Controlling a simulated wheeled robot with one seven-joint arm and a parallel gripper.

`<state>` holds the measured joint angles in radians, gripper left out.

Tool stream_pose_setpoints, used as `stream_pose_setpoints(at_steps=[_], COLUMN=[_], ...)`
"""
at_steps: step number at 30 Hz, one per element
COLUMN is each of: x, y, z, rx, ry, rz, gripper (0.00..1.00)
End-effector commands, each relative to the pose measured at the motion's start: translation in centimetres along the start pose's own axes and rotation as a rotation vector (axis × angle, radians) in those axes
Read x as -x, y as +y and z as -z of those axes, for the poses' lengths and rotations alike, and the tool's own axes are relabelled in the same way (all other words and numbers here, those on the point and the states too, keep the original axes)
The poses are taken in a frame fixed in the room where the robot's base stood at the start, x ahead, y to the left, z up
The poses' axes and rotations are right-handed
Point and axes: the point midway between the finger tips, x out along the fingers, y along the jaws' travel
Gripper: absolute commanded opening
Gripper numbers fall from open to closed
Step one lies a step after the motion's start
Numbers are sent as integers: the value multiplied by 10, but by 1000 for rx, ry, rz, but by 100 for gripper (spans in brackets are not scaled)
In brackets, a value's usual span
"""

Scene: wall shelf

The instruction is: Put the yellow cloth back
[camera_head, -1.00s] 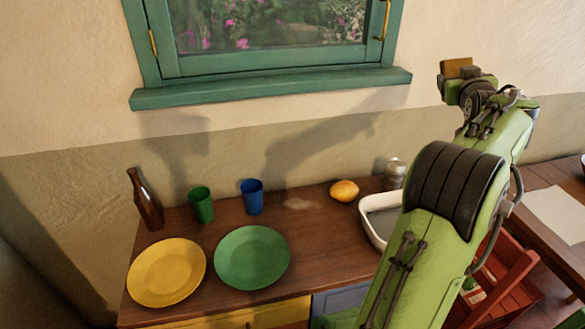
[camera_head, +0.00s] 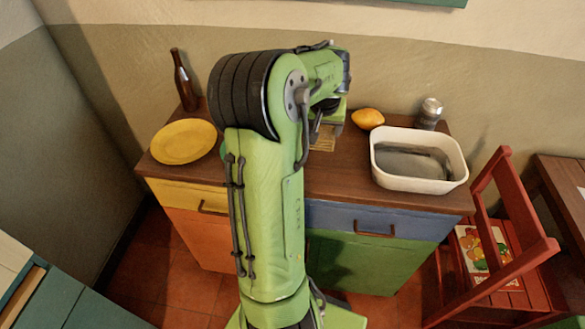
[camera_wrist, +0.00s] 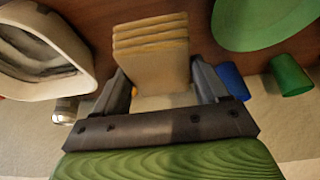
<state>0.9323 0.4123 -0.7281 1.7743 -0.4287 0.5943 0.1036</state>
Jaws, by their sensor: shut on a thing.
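The yellow cloth (camera_wrist: 150,55) is a folded, layered tan-yellow stack in the wrist view. My gripper (camera_wrist: 163,85) is shut on it, one finger on each side. In the head view a bit of the cloth (camera_head: 325,141) shows low over the wooden counter, beside my arm, which hides most of the gripper. I cannot tell whether the cloth touches the counter.
A white basin (camera_head: 418,160) stands right on the counter (camera_head: 340,175), with a lemon (camera_head: 368,118) and a metal shaker (camera_head: 429,112) behind. A yellow plate (camera_head: 184,141) and brown bottle (camera_head: 184,80) are left. The wrist view shows a green plate (camera_wrist: 262,20), blue cup (camera_wrist: 233,82) and green cup (camera_wrist: 291,76).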

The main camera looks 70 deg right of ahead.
Motion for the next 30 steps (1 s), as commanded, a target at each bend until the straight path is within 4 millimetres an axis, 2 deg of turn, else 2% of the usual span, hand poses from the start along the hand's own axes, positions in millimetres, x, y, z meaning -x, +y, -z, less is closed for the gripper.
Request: stream_pose_setpoints(at_steps=[2, 6, 16, 27, 28, 30], x=[-6, -34, -91, -96, -95, -95], y=[2, 2, 2, 2, 2, 2], z=[-7, -20, -43, -45, -45, -44], rx=[-9, -10, -9, -8, -8, -8], ry=[-10, -14, -11, -8, -8, -8], rz=[-2, -2, -2, -1, -1, -1], gripper=[40, 40, 40, 40, 78, 89])
